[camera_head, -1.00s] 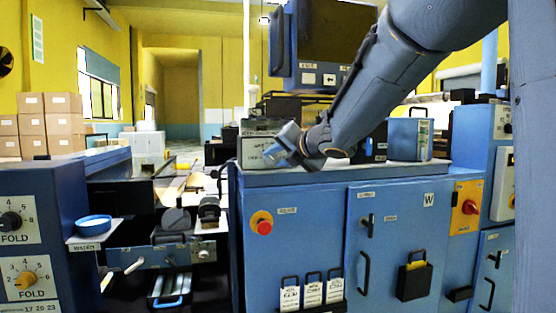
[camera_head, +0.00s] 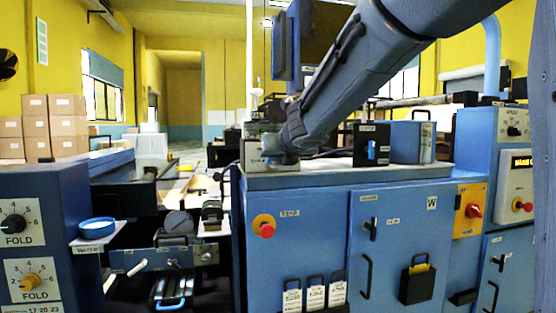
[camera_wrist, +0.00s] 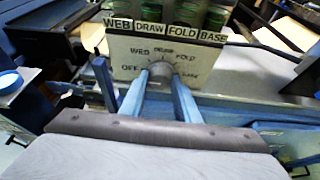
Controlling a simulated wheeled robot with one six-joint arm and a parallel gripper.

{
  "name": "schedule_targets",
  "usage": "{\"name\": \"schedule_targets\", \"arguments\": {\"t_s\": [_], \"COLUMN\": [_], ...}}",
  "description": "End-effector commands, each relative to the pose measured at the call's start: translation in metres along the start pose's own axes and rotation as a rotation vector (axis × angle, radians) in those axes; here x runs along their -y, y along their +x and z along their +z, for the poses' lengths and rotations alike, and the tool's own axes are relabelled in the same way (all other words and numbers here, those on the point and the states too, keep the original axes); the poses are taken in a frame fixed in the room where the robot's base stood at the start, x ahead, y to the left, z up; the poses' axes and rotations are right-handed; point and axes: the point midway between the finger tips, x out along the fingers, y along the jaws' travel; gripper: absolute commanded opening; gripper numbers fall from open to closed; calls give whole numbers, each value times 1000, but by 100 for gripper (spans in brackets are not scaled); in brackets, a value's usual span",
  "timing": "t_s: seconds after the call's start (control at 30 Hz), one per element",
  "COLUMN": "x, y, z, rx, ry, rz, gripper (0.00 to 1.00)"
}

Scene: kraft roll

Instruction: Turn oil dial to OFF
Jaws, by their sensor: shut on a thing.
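The oil dial is a small grey knob (camera_wrist: 161,70) on a pale panel (camera_wrist: 118,50) in the wrist view. Marks around it read OFF at the left, then WEB, DRAW, FOLD and BASE. I cannot tell which mark the knob points to. My gripper (camera_wrist: 160,78) has its two blue fingers on either side of the knob and is shut on it. In the head view my gripper (camera_head: 278,160) is at the front of the pale dial box (camera_head: 250,149) on the blue cabinet (camera_head: 300,215), and hides the knob.
Several green-topped bottles (camera_wrist: 173,15) stand behind the panel, above a WEB, DRAW, FOLD, BASE label strip. A black box with a blue switch (camera_head: 371,146) and a blue box (camera_head: 408,142) stand to the right on the cabinet. A red button (camera_head: 265,227) is on the cabinet front.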

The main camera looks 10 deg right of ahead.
Motion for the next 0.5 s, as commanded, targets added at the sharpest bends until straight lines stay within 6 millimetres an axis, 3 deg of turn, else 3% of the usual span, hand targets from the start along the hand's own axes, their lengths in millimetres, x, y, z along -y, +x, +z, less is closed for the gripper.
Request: {"name": "schedule_targets", "arguments": {"t_s": [0.5], "x": [0], "y": [1], "z": [-3], "rx": [-4], "ry": [-37], "rz": [-15], "gripper": [6]}}
